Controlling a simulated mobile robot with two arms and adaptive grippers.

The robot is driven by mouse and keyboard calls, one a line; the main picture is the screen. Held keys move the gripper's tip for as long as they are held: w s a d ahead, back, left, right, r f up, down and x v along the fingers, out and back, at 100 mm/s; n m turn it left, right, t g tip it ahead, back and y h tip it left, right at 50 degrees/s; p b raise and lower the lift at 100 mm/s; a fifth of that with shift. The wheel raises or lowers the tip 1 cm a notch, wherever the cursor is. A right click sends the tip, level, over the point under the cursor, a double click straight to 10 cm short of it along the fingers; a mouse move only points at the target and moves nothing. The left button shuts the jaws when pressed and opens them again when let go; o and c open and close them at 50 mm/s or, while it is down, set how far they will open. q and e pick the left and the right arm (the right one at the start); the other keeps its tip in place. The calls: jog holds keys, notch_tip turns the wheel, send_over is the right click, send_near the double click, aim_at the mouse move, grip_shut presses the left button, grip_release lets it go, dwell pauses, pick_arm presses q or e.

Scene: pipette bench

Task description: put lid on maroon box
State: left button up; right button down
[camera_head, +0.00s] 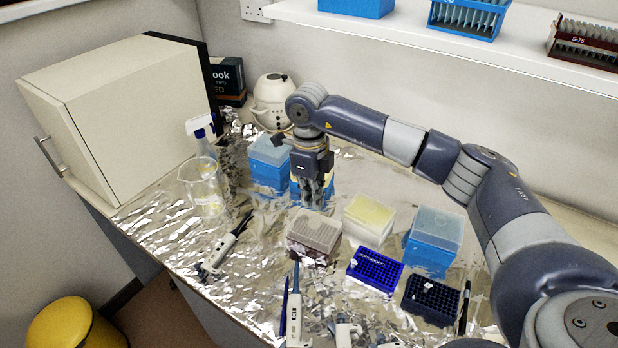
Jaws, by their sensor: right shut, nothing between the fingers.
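The maroon box (313,236) stands near the middle of the foil-covered bench. Its upper part looks pale and see-through, like a clear lid over rows of tips, and its lower part is dark reddish. I cannot tell how squarely the lid sits. My right gripper (314,203) points down just behind the maroon box, with its fingers shut and empty. It hides part of a blue box (296,188) behind it. My left gripper is not in view.
Blue boxes with clear lids stand at the back (269,174) and right (434,254). A yellow-topped box (368,219), a blue rack (374,269) and a dark rack (431,299) crowd the right side.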

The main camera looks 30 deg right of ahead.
aim_at(314, 222)
jog(key=shift+s+d+f+p, duration=0.25)
jog(key=shift+s+f+p, duration=0.2)
jog(key=shift+f, duration=0.2)
jog(key=shift+w+a+f+b, duration=0.15)
jog(key=shift+f+b, duration=0.6)
jog(key=shift+f, duration=0.75)
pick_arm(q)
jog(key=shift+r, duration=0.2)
pick_arm(e)
jog(key=shift+f, duration=0.4)
pick_arm(q)
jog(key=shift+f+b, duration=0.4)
jog(key=shift+b, duration=0.1)
pick_arm(e)
jog(key=shift+f, duration=0.45)
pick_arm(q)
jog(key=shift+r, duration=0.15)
pick_arm(e)
jog(key=shift+r, duration=0.15)
jog(key=shift+r+p, duration=1.35)
jog(key=shift+r, duration=1.1)
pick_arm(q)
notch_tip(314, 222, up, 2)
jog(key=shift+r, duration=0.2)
pick_arm(e)
jog(key=shift+f, duration=0.1)
